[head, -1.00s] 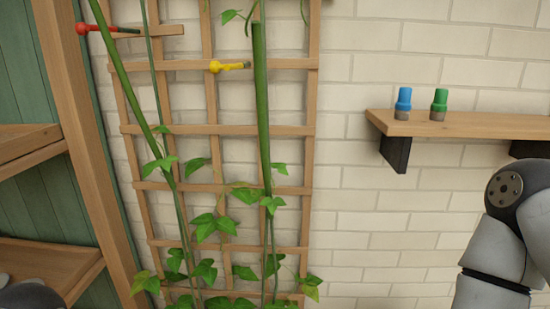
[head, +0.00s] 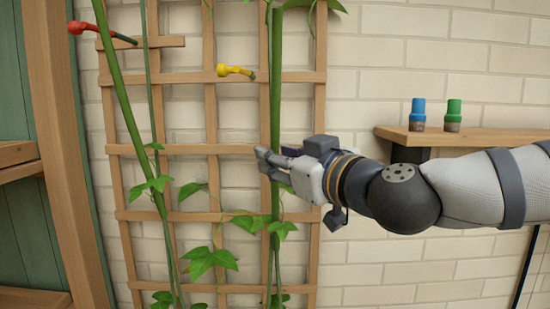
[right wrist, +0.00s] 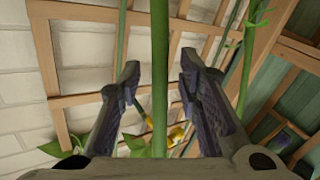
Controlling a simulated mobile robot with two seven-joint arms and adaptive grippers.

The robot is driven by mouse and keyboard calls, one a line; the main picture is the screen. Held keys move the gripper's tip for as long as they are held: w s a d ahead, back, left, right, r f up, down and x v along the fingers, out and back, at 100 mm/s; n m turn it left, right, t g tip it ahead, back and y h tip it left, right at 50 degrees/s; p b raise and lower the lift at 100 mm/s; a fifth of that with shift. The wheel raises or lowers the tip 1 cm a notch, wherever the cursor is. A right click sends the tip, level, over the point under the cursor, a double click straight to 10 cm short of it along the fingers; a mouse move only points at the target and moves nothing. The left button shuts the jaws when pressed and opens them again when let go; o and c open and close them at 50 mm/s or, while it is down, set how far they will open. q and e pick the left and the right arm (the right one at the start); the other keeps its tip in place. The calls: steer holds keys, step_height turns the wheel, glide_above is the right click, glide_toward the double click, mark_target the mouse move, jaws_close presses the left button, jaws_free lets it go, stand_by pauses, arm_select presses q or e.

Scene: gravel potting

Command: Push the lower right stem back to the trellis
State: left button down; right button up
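The thick green right stem (head: 276,100) stands upright in front of the wooden trellis (head: 185,150). My right gripper (head: 262,160) reaches in from the right at mid height of this stem. In the right wrist view the stem (right wrist: 160,60) runs between the two spread fingers, with a gap on both sides. The fingers (right wrist: 158,85) are open, and the trellis (right wrist: 80,101) shows behind them. In the head view the gripper hides part of the stem. My left gripper is out of view.
A second thick stem (head: 124,105) leans on the left. A yellow clip (head: 232,70) and a red clip (head: 84,28) stick out near the trellis. A wooden post (head: 66,150) stands at left.

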steer(key=shift+x, duration=0.95)
